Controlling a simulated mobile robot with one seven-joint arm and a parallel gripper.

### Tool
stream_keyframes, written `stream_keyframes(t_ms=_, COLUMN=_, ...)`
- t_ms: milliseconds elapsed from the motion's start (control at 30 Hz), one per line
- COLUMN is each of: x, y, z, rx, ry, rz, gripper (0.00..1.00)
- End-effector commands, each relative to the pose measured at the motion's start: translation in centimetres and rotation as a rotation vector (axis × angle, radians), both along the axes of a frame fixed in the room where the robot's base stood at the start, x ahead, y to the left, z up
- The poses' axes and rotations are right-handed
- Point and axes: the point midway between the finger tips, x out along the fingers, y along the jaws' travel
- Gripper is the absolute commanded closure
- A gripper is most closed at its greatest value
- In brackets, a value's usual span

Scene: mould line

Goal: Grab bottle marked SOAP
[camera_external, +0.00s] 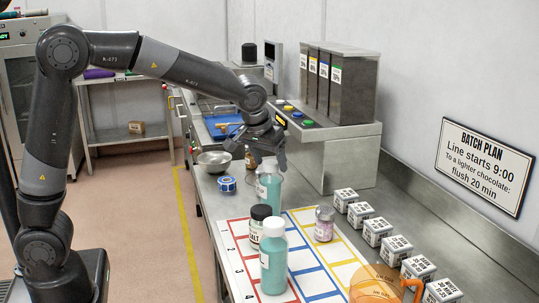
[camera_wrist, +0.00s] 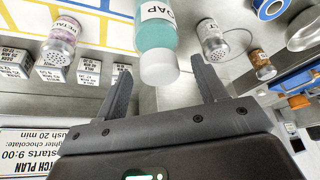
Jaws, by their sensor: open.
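The SOAP bottle is teal with a white cap; in the wrist view its label (camera_wrist: 157,12) reads "OAP" at the frame edge. Its cap (camera_wrist: 158,70) points towards me, between my open fingers and apart from both. In the external view a teal bottle (camera_external: 268,188) stands upright just below my gripper (camera_external: 268,160), beyond the grid mat; its label cannot be read there. A second, similar teal bottle (camera_external: 272,262) stands on the mat nearer the camera, its label turned mostly away. My gripper (camera_wrist: 160,68) is empty.
A dark-lidded jar (camera_external: 257,228) stands beside the nearer teal bottle. A pink shaker (camera_external: 324,224) is on the mat. Labelled white cubes (camera_external: 377,231) line the right side. A blue tape roll (camera_external: 227,184) and a metal bowl (camera_external: 215,163) lie left. An orange jug (camera_external: 375,285) is in front.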

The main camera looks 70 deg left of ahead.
Motion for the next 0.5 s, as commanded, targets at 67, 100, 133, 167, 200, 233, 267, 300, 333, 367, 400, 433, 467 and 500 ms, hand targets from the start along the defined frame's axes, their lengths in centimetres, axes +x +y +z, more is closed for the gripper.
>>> stream_keyframes(t_ms=67, x=0.26, y=0.29, z=-0.96, rx=0.0, ry=0.002, rz=0.002, gripper=0.35)
stream_keyframes(t_ms=100, x=0.37, y=0.36, z=-1.26, rx=0.0, ry=0.001, rz=0.0, gripper=0.35)
stream_keyframes(t_ms=133, x=0.43, y=0.39, z=-1.42, rx=0.0, ry=0.001, rz=0.0, gripper=0.35)
stream_keyframes(t_ms=167, x=0.47, y=0.42, z=-1.52, rx=0.0, ry=0.0, rz=0.0, gripper=0.35)
stream_keyframes(t_ms=200, x=0.5, y=0.43, z=-1.58, rx=0.0, ry=0.0, rz=0.0, gripper=0.35)
stream_keyframes(t_ms=233, x=0.5, y=0.43, z=-1.59, rx=0.0, ry=0.0, rz=0.0, gripper=0.35)
stream_keyframes(t_ms=267, x=0.51, y=0.43, z=-1.59, rx=0.0, ry=0.0, rz=0.0, gripper=0.35)
stream_keyframes(t_ms=300, x=0.5, y=0.41, z=-1.57, rx=0.0, ry=0.0, rz=0.0, gripper=0.35)
stream_keyframes(t_ms=333, x=0.5, y=0.41, z=-1.56, rx=0.0, ry=0.0, rz=0.0, gripper=0.35)
stream_keyframes(t_ms=367, x=0.5, y=0.41, z=-1.56, rx=0.0, ry=0.0, rz=0.0, gripper=0.35)
stream_keyframes(t_ms=400, x=0.5, y=0.41, z=-1.55, rx=0.0, ry=0.0, rz=0.0, gripper=0.37)
stream_keyframes(t_ms=433, x=0.5, y=0.41, z=-1.55, rx=0.0, ry=0.0, rz=0.0, gripper=0.39)
stream_keyframes(t_ms=467, x=0.5, y=0.4, z=-1.55, rx=0.0, ry=0.0, rz=0.0, gripper=0.42)
stream_keyframes(t_ms=500, x=0.49, y=0.41, z=-1.54, rx=0.0, ry=0.0, rz=0.0, gripper=0.45)
